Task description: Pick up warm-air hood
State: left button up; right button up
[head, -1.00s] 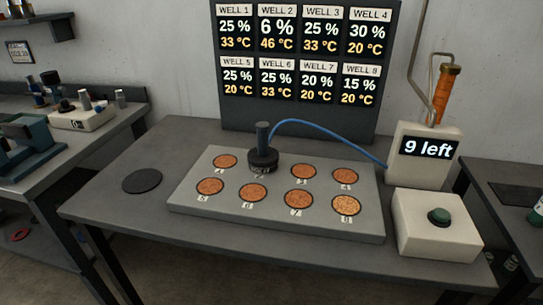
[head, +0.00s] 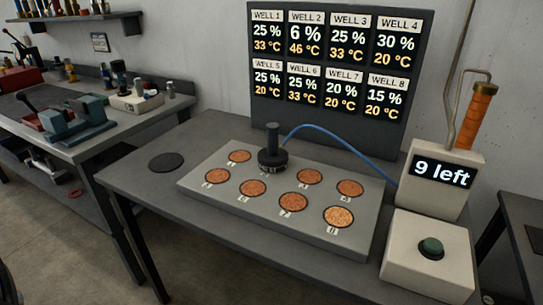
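The warm-air hood (head: 272,151) is a dark round cap with an upright cylindrical handle. It stands upright on the grey well block (head: 340,238), over the well 2 position in the back row, and hides that well. A blue hose (head: 330,132) runs from beside it to the white unit at the right. The other wells show as round orange-brown granular discs, such as well 8 (head: 339,216). Neither of my grippers is in view.
A dark round pad (head: 167,162) lies on the table (head: 150,205) left of the block. The display board (head: 340,85) stands behind. A cluttered bench (head: 60,150) is at left.

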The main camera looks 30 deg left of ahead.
aim_at(273, 160)
jog(key=l+u, duration=0.1)
jog(key=u, duration=0.7)
jog(key=l+u, duration=0.15)
jog(key=u, duration=0.25)
